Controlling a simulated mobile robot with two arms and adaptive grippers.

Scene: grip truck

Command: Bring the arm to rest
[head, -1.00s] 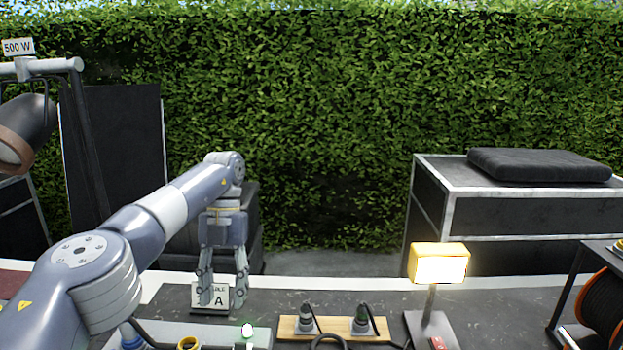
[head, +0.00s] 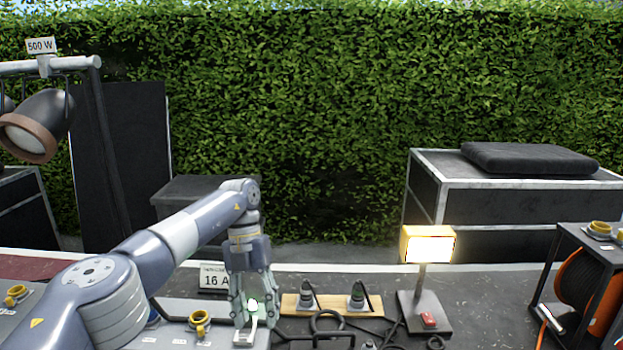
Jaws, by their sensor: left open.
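My left arm comes in from the lower left, and its left gripper (head: 254,322) points down at the table. Its two fingers are apart, one on each side of a small glowing green light (head: 252,305) and a pale lever-like part (head: 246,338) on a grey box (head: 175,336). I see nothing clearly held between the fingers; whether they touch the box parts I cannot tell. My right gripper is not in view.
A "16 A" sign (head: 213,279) stands just behind the gripper. To the right are a wooden board (head: 332,305) with two plugs, loose black cables, a lit work lamp (head: 427,245) and an orange cable reel (head: 581,285). A large lamp (head: 38,125) hangs at the left.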

